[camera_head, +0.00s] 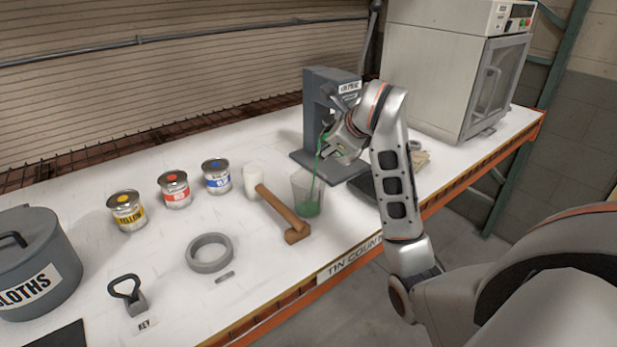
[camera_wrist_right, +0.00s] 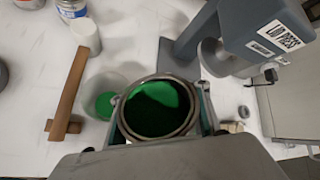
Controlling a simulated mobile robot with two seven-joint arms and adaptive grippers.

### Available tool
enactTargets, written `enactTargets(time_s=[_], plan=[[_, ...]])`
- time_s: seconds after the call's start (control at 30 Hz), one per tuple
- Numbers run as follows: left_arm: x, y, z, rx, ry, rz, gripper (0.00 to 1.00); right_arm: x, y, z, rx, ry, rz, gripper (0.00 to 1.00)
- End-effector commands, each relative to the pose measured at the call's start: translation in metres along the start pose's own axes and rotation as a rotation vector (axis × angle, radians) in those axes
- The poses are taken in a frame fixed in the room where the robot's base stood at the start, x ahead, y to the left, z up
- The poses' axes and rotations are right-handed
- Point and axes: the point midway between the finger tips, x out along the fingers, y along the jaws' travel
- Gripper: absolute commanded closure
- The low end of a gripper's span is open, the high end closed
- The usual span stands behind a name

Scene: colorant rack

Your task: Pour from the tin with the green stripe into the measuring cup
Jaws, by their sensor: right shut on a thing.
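My right gripper (camera_head: 338,143) is shut on an open tin (camera_wrist_right: 158,106) of green paint. The tin is tilted above the measuring cup, and its stripe cannot be made out. A thin green stream falls from it into the clear measuring cup (camera_head: 306,188). Green paint (camera_head: 309,209) lies in the bottom of the cup. The cup stands on the white bench and also shows beside the tin in the right wrist view (camera_wrist_right: 105,93). My left gripper is not in view.
A wooden mallet (camera_head: 282,208) lies close left of the cup. Blue (camera_head: 217,178), red (camera_head: 174,190) and yellow (camera_head: 127,212) tins stand further left. A grey press (camera_head: 330,115) stands behind the cup. A grey ring (camera_head: 209,253) lies on the front left bench.

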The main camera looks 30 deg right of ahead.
Motion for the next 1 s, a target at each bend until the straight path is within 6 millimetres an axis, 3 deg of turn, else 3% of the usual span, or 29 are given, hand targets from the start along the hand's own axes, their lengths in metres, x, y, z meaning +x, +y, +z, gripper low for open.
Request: enactTargets(time_s=[1.0], plan=[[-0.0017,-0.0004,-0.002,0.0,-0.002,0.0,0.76,0.0037,0.0033,-0.0027,-0.063,0.048,-0.025,0.94]])
